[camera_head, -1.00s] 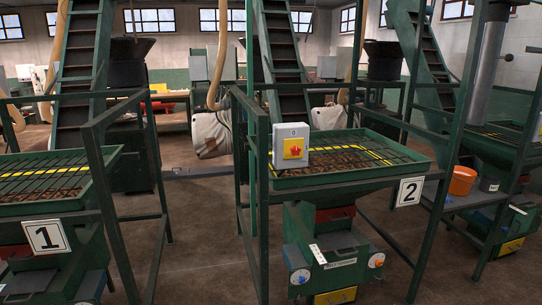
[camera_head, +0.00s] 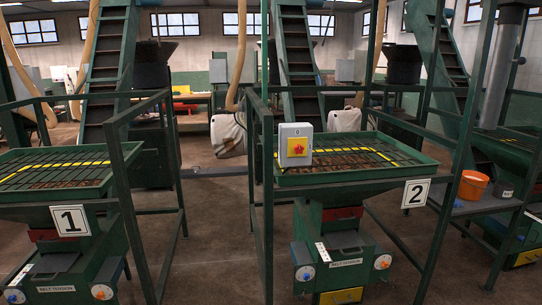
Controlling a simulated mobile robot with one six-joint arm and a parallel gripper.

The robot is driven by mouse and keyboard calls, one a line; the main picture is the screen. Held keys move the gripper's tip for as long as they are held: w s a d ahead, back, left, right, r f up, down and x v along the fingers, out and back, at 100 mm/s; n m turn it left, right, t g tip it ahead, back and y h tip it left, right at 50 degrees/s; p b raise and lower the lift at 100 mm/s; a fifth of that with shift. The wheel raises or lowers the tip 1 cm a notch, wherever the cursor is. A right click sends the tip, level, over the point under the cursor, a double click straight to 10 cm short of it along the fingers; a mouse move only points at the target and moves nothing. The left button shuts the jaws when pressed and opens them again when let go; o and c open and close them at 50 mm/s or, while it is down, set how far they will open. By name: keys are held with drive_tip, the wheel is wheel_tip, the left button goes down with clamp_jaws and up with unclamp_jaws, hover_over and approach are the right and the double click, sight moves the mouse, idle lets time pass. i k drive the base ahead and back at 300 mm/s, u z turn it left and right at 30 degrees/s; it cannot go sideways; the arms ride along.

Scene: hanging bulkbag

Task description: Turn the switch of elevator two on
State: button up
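The switch of elevator two is a grey box with a yellow plate and a red rotary knob (camera_head: 297,148). It is mounted on the green frame post at the left of the tray of elevator two (camera_head: 355,170). The mark "0" shows on top of the box; the knob's exact angle is too small to tell. My gripper is not in view.
An orange bucket (camera_head: 473,185) sits on a shelf at the right. A white bulk bag (camera_head: 228,135) hangs behind.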

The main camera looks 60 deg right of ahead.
sight(299, 148)
drive_tip(key=u, duration=0.6)
drive_tip(key=k, duration=0.7)
drive_tip(key=u, duration=0.05)
drive_tip(key=i, duration=0.6)
drive_tip(key=z, duration=0.7)
drive_tip(key=i, duration=0.45)
drive_tip(key=z, duration=0.25)
